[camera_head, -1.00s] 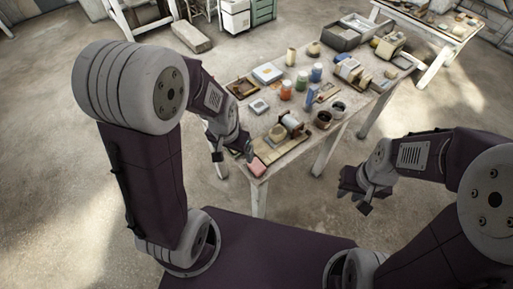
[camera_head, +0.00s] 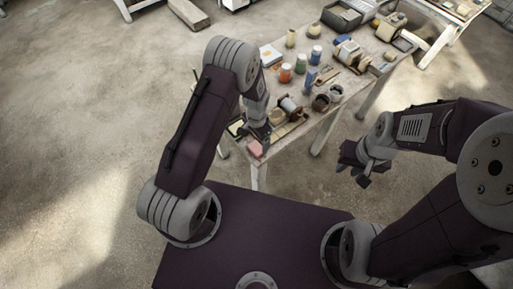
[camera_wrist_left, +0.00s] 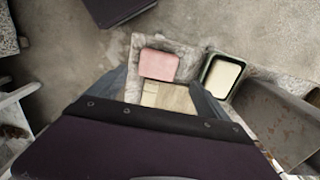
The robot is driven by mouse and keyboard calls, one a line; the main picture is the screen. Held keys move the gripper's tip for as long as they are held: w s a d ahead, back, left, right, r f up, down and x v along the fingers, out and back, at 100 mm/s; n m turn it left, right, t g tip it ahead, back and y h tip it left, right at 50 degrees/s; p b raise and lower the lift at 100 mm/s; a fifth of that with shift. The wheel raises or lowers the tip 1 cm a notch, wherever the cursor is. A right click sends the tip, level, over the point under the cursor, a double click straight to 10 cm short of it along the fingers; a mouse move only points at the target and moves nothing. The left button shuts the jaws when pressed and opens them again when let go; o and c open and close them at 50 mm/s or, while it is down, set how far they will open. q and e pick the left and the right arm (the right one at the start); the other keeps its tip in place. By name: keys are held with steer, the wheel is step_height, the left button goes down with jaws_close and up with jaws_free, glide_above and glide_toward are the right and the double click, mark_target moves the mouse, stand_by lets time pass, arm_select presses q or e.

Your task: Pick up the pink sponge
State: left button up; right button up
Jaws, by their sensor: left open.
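The pink sponge (camera_head: 255,149) lies at the near corner of the worktable. My left gripper (camera_head: 257,134) is open and empty, just above and beside the sponge in the head view. In the left wrist view the sponge (camera_wrist_left: 159,65) shows between and beyond the two spread fingers (camera_wrist_left: 162,82), flat on the table's corner. I cannot tell the exact height gap. My right gripper (camera_head: 358,168) hangs off the table's right side, its fingers apart and nothing visible between them.
A wooden board (camera_wrist_left: 168,97) lies right beside the sponge. A dark-rimmed tray with a pale block (camera_wrist_left: 225,76) sits to the right in the wrist view. Jars, such as an orange one (camera_head: 285,73), and boxes crowd the table (camera_head: 300,128) behind.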

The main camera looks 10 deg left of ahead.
mark_target(257, 147)
arm_select(q)
steer(key=shift+s+f, duration=0.1)
steer(key=shift+f, duration=0.2)
steer(key=f, duration=0.1)
steer(key=f+p, duration=0.1)
steer(key=f, duration=0.2)
steer(key=shift+s+p, duration=0.3)
steer(key=shift+p, duration=0.05)
steer(key=shift+w+f, duration=0.1)
steer(key=shift+f, duration=0.2)
steer(key=c, duration=1.4)
steer(key=shift+r, duration=0.6)
step_height(257, 147, up, 3)
steer(key=shift+f+b, duration=0.15)
steer(key=shift+b, duration=0.55)
steer(key=d+r+b, duration=0.2)
steer(key=d+r, duration=0.5)
steer(key=d, duration=0.4)
steer(key=shift+s+d+b, duration=0.4)
steer(key=shift+s, duration=0.05)
